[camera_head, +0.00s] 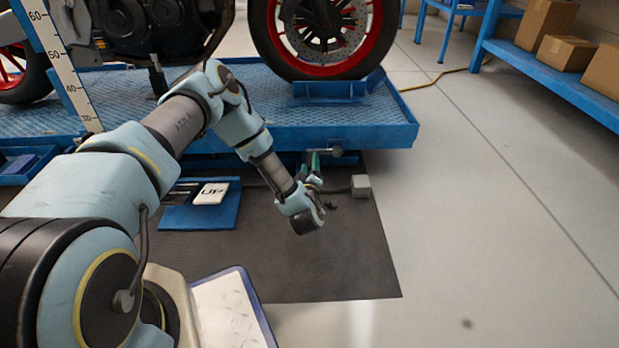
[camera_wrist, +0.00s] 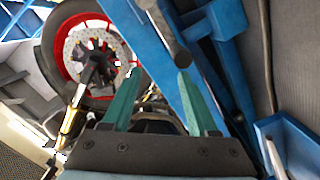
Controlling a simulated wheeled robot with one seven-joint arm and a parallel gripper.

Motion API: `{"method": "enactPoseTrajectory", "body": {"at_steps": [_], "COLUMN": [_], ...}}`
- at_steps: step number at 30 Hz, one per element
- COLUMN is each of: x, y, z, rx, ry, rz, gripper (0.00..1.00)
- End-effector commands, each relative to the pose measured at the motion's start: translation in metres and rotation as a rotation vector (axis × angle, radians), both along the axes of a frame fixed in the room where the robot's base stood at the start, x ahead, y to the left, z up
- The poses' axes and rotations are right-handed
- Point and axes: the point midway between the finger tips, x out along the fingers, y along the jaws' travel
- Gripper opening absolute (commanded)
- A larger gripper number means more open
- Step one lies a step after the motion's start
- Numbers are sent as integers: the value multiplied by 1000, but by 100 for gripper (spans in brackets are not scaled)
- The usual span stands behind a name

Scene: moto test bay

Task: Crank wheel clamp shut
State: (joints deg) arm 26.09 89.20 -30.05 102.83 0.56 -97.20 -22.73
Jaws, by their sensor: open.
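The red-rimmed front wheel (camera_head: 318,35) stands at a blue wheel clamp (camera_head: 330,90) on the blue lift platform (camera_head: 385,125). A small crank (camera_head: 337,152) with a metal end sits at the platform's front edge. In the wrist view, the crank's dark cylindrical handle (camera_wrist: 181,58) shows just beyond the fingertips, nearer the right finger. My gripper (camera_head: 314,160) is low in front of the platform edge, close to the crank's left. Its teal fingers are apart and empty in the wrist view (camera_wrist: 157,78). I cannot tell whether a finger touches the handle.
A grey box (camera_head: 361,186) lies on the dark mat (camera_head: 340,255) just right of my gripper. A blue foot-pedal-like plate (camera_head: 200,213) with a white label lies to the left. Blue shelves with cardboard boxes (camera_head: 565,50) stand at right. The pale floor at right is clear.

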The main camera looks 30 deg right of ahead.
Motion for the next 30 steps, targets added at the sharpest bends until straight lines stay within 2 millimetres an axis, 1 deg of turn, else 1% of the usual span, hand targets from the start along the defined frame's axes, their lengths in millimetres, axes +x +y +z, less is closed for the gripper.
{"method": "enactPoseTrajectory", "body": {"at_steps": [1, 3, 8, 13, 17, 24, 30], "x": [-7, -14, -25, -20, -6, 36, 64], "y": [1, 3, 5, 4, -1, -20, -32], "z": [-22, -33, -40, -39, -40, -41, -40], "rx": [-22, -48, -75, -81, -83, -85, -83], "ry": [-6, -14, -19, -28, -32, -35, -35], "rz": [21, 45, 68, 77, 79, 81, 82], "gripper": [59, 59, 59, 59, 59, 59, 59]}}
